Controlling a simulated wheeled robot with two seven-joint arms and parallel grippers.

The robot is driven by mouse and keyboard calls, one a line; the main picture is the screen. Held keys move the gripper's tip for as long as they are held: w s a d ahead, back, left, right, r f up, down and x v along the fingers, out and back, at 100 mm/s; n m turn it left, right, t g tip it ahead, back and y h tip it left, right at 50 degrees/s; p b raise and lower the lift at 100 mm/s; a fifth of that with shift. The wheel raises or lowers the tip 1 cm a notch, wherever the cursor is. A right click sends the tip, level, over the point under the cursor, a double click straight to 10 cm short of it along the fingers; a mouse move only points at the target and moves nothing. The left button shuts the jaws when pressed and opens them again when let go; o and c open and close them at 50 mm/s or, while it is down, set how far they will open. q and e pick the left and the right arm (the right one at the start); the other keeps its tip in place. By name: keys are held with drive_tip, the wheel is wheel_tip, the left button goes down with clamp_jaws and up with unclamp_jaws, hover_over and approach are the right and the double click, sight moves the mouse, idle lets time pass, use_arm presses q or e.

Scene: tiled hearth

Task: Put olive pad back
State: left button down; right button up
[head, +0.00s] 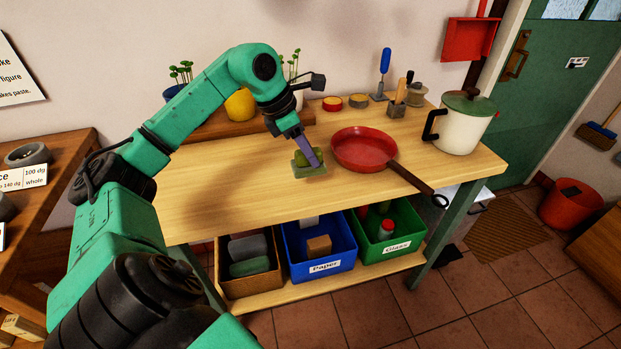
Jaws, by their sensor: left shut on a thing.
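My left gripper (316,160) reaches down over the middle of the wooden table, its purple-grey fingers shut on the olive pad (300,158). The pad is small and dark yellow-green, and the fingers hide part of it. It is at or just above a flat grey-green holder (311,173) on the tabletop. I cannot tell whether the pad touches the holder. My right gripper is not in view.
A red frying pan (364,147) lies close to the right, its handle pointing to the front right. A cream pot (458,128) stands farther right. Bins, including the blue Paper bin (320,267), sit on the lower shelf. The table's left part (210,190) is clear.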

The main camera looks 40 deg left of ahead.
sight(308, 169)
use_arm(q)
wheel_tip(308, 169, down, 4)
drive_tip(key=shift+s+f+b, duration=0.15)
drive_tip(key=shift+f+b, duration=0.1)
drive_tip(key=shift+b, duration=0.15)
drive_tip(key=shift+a+f, duration=0.1)
drive_tip(key=shift+f, duration=0.15)
drive_tip(key=c, duration=0.5)
unclamp_jaws()
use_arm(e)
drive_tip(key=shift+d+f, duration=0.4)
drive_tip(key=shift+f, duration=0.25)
